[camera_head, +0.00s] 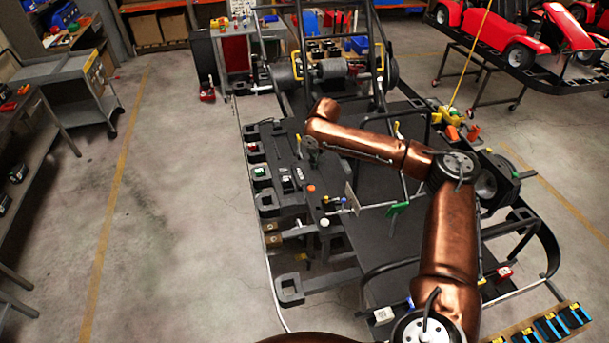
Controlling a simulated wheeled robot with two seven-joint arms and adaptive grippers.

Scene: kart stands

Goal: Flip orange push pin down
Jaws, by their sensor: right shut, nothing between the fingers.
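A small orange cap, seemingly the orange push pin (311,188), stands on the dark panel (290,212) along the left side of the kart frame. It is too small to tell how it is tilted. My right arm reaches in from the lower right, bends at the elbow and points left over the kart. My right gripper (313,152) hangs dark above the panel, a little beyond the orange cap and apart from it in the picture. It looks shut and empty. My left gripper is out of view.
A yellow-tipped lever (298,140) stands close left of the right gripper. A metal plate (351,198) and a green piece (397,209) are to the right. Other orange pieces (473,131) sit at the far right. The floor left of the kart is clear.

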